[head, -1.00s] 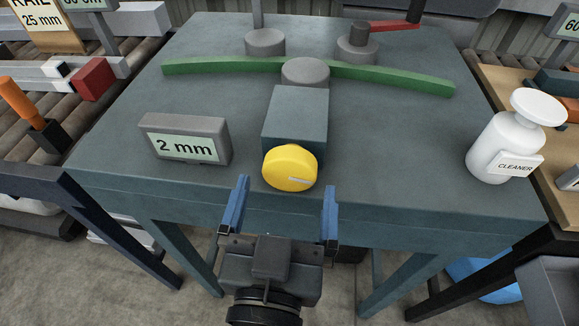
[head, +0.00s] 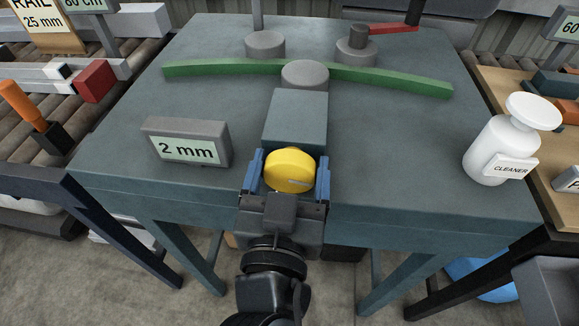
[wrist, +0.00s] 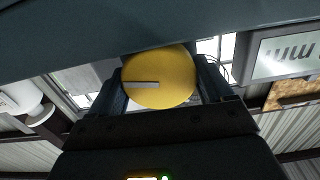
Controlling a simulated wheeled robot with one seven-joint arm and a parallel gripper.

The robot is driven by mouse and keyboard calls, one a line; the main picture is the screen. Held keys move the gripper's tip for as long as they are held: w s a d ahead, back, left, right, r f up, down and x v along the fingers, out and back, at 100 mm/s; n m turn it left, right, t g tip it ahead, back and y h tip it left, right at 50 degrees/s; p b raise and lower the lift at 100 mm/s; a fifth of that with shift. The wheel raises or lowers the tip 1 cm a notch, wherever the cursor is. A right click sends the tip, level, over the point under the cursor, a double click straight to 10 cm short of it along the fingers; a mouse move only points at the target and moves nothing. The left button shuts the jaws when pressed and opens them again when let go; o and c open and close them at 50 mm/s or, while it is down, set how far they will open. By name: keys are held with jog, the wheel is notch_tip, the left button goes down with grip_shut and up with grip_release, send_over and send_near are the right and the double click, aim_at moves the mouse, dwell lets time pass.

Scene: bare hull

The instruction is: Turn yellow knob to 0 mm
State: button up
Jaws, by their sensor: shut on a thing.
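The yellow knob (head: 289,171) is a round disc with a pale pointer line, on the front of a grey-blue block (head: 296,118) on the table. In the head view the line points right; in the wrist view the knob (wrist: 160,78) shows its line running left from the middle. My gripper (head: 289,178) is shut on the knob, with one blue finger on its left side and one on its right. A grey display (head: 186,142) to the left reads "2 mm". Its mirrored-looking face also shows in the wrist view (wrist: 284,55).
A green curved bar (head: 215,66) lies among grey rollers (head: 305,74) behind the block. A white cleaner bottle (head: 498,145) stands at the right table edge. A red crank (head: 390,28) is at the back.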

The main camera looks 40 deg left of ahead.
jog(key=c, duration=0.4)
jog(key=n, duration=0.2)
jog(key=shift+r+n+p, duration=0.1)
jog(key=shift+n+p, duration=0.2)
jog(key=shift+p, duration=0.05)
jog(key=shift+a+n, duration=0.1)
jog(key=shift+n, duration=1)
jog(key=o, duration=1)
jog(key=shift+c, duration=0.2)
